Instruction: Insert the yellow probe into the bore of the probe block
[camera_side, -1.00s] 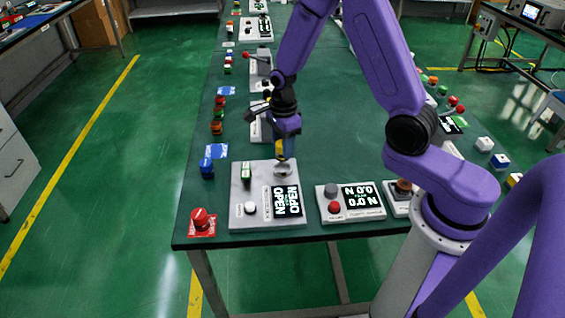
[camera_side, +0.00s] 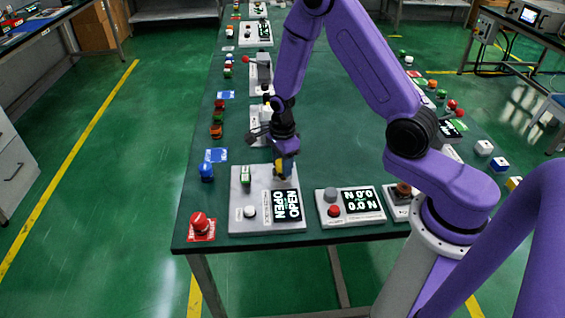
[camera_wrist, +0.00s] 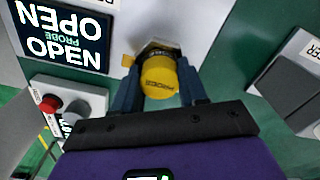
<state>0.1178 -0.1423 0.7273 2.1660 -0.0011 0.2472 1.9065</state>
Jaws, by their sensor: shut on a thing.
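The yellow probe (camera_wrist: 158,78) is between the two dark fingers of my gripper (camera_wrist: 159,70) in the wrist view, its round labelled end facing the camera. My gripper is shut on it. In the side view the yellow probe (camera_side: 280,168) shows low beneath my gripper (camera_side: 284,160), close over the grey panel (camera_side: 245,222). The probe block (camera_wrist: 153,46) shows only in part behind the probe in the wrist view. The probe's far end and the bore are hidden, so I cannot tell how deep the probe sits. The panel's display (camera_side: 286,205) reads OPEN, with PROBE in the wrist view.
A green-and-white piece (camera_side: 245,175) and a white button (camera_side: 250,211) are on the same panel. A red button (camera_side: 201,223) stands at the front left. Another panel with a red button and display (camera_side: 350,206) is to the right. Open green tabletop lies behind.

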